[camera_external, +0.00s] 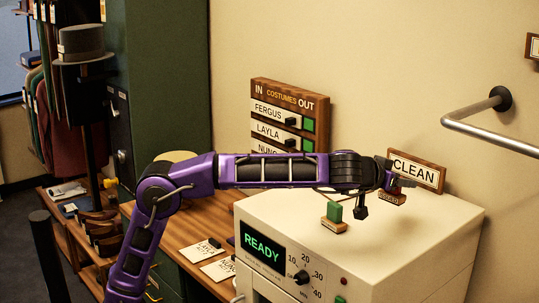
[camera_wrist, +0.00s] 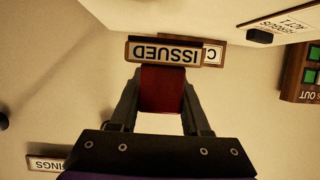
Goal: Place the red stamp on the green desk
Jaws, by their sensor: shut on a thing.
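My gripper (camera_external: 391,188) is shut on the red stamp (camera_external: 392,198) above the back of the white machine's top. In the wrist view, my gripper (camera_wrist: 162,95) has its two fingers on either side of the stamp's red body (camera_wrist: 162,88). The stamp's wooden base bears the label ISSUED, upside down in this view. The wooden-topped desk with green sides (camera_external: 222,256) stands to the left of the machine, partly hidden by my arm.
A green stamp (camera_external: 334,213) stands on the white machine (camera_external: 440,222), beneath my forearm. A CLEAN sign (camera_external: 416,170) is behind my gripper. Cards (camera_external: 202,250) lie on the desk. A costume board (camera_external: 283,115) stands at the wall. A metal rail (camera_external: 475,113) is at right.

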